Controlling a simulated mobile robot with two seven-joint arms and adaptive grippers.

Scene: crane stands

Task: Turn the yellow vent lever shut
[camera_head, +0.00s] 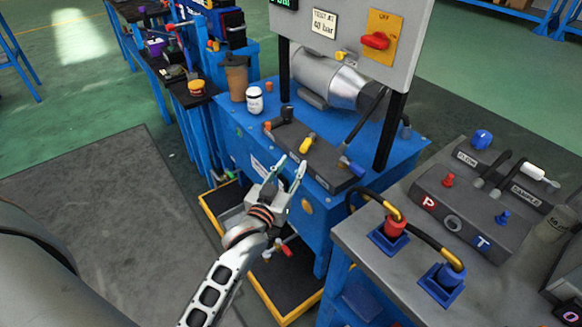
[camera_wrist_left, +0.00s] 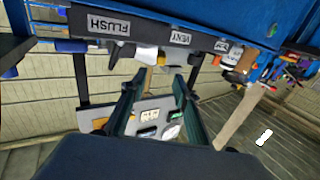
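The yellow vent lever (camera_head: 306,145) sits on a dark valve block (camera_head: 325,163) along the front of the blue bench. Its handle slants up to the right in the head view. In the left wrist view, which is upside down, a VENT label (camera_wrist_left: 181,37) shows on the block's face, with a FLUSH label (camera_wrist_left: 108,25) to its left. My left gripper (camera_head: 287,173) is open and empty, its fingers pointing toward the block just below the yellow lever and apart from it. The fingers (camera_wrist_left: 160,78) also show spread in the wrist view. My right gripper is out of view.
Orange (camera_head: 267,126) and blue (camera_head: 351,166) levers flank the yellow one. A grey control panel (camera_head: 352,35) stands above the bench. A white jar (camera_head: 254,100) and brown cup (camera_head: 236,77) stand behind left. A grey table (camera_head: 361,240) with hoses is on the right.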

